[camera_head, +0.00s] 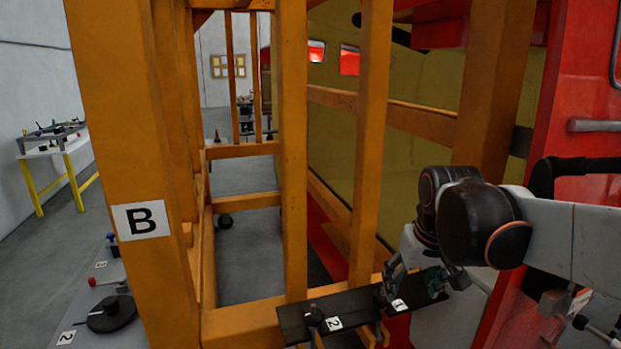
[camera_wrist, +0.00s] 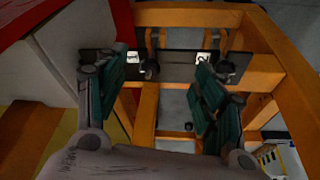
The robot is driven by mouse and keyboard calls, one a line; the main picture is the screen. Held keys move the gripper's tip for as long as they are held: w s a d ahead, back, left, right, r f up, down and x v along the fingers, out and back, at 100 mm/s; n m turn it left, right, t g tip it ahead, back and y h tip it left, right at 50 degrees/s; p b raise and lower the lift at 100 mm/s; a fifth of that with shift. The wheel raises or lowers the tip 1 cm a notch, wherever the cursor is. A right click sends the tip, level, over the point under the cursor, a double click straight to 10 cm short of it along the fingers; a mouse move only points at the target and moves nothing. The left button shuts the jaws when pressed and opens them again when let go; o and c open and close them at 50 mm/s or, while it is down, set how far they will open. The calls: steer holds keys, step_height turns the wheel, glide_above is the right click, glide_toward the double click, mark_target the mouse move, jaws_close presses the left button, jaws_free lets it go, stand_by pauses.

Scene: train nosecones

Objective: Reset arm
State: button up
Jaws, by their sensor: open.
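My gripper (camera_head: 417,283) is at the right of the head view, low over the right end of a dark plate (camera_head: 355,308) on the orange frame. In the wrist view, my gripper (camera_wrist: 160,82) has its two green-padded fingers spread wide, with nothing held between them. The dark plate (camera_wrist: 178,66) lies beyond the fingers. It carries white tags and small dark knobs; one knob (camera_head: 314,315) is beside the tag marked 2. My gripper hides part of the plate's right end in the head view, and I cannot tell whether it touches it.
The orange frame (camera_head: 293,140) has posts close in front, one labelled B (camera_head: 141,220). A red vehicle body (camera_head: 575,100) stands at the right. A grey bench (camera_head: 90,325) with a black disc (camera_head: 110,313) is at lower left. A yellow-legged table (camera_head: 53,150) stands farther left.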

steer(key=s+f+t+b, duration=0.1)
steer(key=s+f, duration=0.3)
steer(key=s, duration=0.4)
steer(key=s+f+t+b, duration=0.2)
steer(key=s+f, duration=0.2)
steer(key=s, duration=0.4)
steer(key=shift+m+t+b, duration=0.3)
stand_by(0.8)
